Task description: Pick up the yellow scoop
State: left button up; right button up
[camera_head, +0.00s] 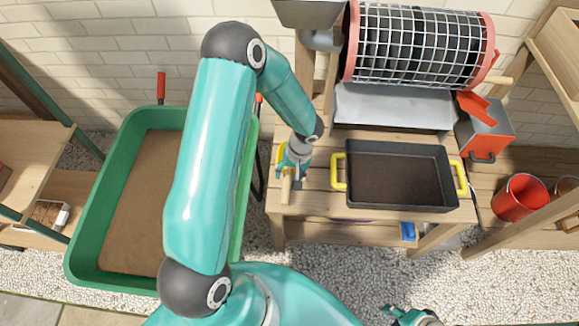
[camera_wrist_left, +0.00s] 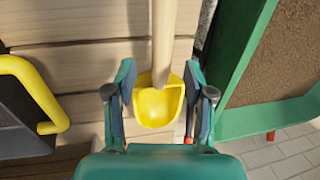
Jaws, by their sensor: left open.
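The yellow scoop (camera_wrist_left: 158,105) has a yellow bowl and a pale wooden handle, and lies on the wooden table near its left end. In the head view its handle (camera_head: 286,190) points toward me, and my gripper covers most of the bowl. My left gripper (camera_head: 292,168) is over the scoop. In the left wrist view the left gripper (camera_wrist_left: 159,78) is open, with one finger on each side of the scoop where handle meets bowl. No grip on it shows. My right gripper (camera_head: 408,316) shows only partly at the bottom edge; its jaw state is unclear.
A black tray (camera_head: 400,202) with yellow handles holds dark soil just right of the scoop. A green tub (camera_head: 84,235) of brown material stands left of the table (camera_head: 318,205). A mesh drum (camera_head: 420,45) is behind. A red bucket (camera_head: 519,198) stands right.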

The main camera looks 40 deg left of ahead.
aim_at(287, 179)
pick_arm(q)
jog(key=f, duration=0.4)
jog(key=shift+s+a, duration=0.25)
jog(key=shift+s, duration=0.15)
grip_shut()
